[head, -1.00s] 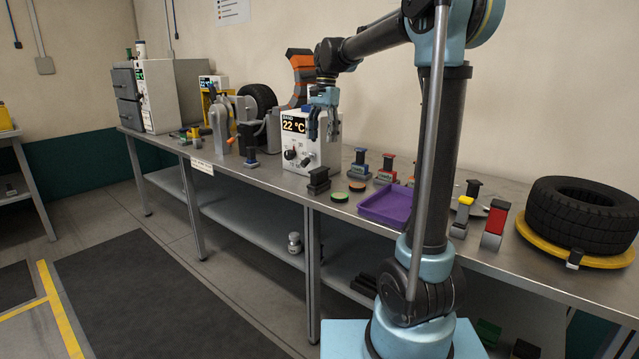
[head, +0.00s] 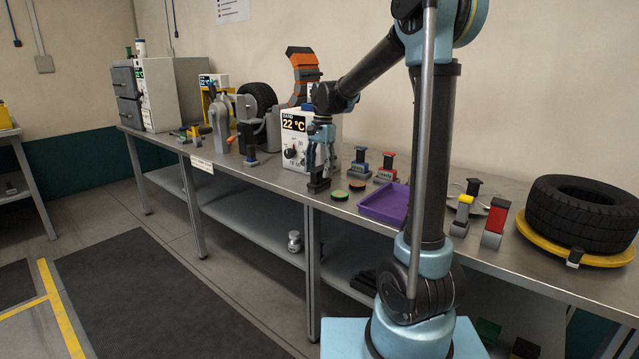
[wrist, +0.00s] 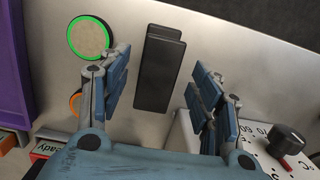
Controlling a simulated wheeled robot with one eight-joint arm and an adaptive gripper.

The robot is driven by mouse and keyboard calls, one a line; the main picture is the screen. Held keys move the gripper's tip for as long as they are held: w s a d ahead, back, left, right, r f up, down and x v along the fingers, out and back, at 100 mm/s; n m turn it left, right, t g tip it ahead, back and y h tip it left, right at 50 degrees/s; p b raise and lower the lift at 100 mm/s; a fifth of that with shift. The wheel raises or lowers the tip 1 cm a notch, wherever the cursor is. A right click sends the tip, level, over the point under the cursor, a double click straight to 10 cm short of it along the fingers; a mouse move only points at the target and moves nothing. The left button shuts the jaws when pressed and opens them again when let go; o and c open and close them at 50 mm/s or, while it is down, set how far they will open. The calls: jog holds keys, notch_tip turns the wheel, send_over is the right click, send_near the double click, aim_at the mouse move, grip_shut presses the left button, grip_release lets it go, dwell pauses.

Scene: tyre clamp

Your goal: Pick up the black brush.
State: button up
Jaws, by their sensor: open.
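The black brush (head: 318,186) stands on the metal bench, in front of the white box with the "22 °C" display. In the wrist view the brush (wrist: 158,75) is a dark block with a raised handle, seen from above. My gripper (head: 320,165) is right above the brush in the head view and hides its upper part. In the wrist view my gripper (wrist: 160,64) is open, with one blue finger on each side of the brush. Gaps show between both fingers and the brush. I cannot tell whether the fingertips have come down level with its handle.
The white box (head: 293,150) stands close behind my gripper. A green disc (head: 339,195) and an orange disc (head: 357,186) lie just right of the brush. The purple tray (head: 384,206), a blue stamp-like tool (head: 359,163) and a red one (head: 386,168) are further right.

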aim_at(318, 180)
jog(key=shift+s+a+f, duration=0.1)
jog(key=shift+s+f, duration=0.1)
jog(key=shift+f, duration=1.05)
jog(key=shift+s+f, duration=0.15)
jog(key=shift+f, duration=1.05)
jog(key=c, duration=1.3)
